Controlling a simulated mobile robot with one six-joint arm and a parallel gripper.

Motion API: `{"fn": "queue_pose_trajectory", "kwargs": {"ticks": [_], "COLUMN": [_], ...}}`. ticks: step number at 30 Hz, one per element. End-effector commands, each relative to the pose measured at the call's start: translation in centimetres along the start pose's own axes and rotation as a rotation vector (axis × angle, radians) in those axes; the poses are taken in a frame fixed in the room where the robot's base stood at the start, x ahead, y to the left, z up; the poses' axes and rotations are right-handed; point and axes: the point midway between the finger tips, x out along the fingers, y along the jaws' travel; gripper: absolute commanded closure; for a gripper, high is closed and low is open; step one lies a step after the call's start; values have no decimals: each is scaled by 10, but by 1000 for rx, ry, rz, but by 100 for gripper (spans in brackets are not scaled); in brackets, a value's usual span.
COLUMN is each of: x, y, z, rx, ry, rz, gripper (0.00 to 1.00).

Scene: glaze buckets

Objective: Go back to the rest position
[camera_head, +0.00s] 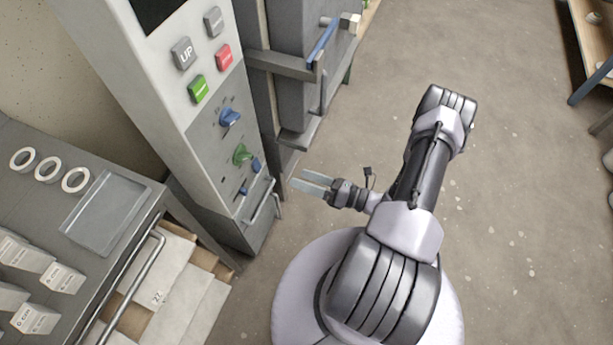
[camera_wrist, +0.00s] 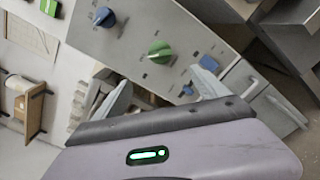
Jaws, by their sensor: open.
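My gripper (camera_head: 314,182) is at the end of my arm, which is folded over my base in the head view. Its two pale fingers are apart with nothing between them, pointing left toward the lower part of a grey control cabinet (camera_head: 214,133). A gap of floor shows between the fingertips and the cabinet in the head view. In the wrist view the open fingers (camera_wrist: 160,98) stand in front of the cabinet panel (camera_wrist: 135,55), with a green knob (camera_wrist: 160,52) and blue knobs showing beyond them.
A grey bench (camera_head: 135,254) at left carries tape rolls (camera_head: 48,169), a shallow tray (camera_head: 105,213) and small boxes (camera_head: 36,318). A dark kiln-like unit (camera_head: 300,38) with a blue handle stands behind the cabinet. Shelving (camera_head: 590,48) is at far right. Floor (camera_head: 520,200) right of my arm is clear.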

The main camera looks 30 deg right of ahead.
Motion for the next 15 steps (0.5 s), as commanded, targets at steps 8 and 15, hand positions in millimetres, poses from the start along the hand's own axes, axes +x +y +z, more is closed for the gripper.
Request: {"fn": "queue_pose_trajectory", "kwargs": {"ticks": [8, 15], "x": [-4, -1], "y": [0, 3], "z": [-1, 3], "rx": [0, -16], "ry": [1, 17], "rz": [0, 12], "gripper": [16, 16]}}
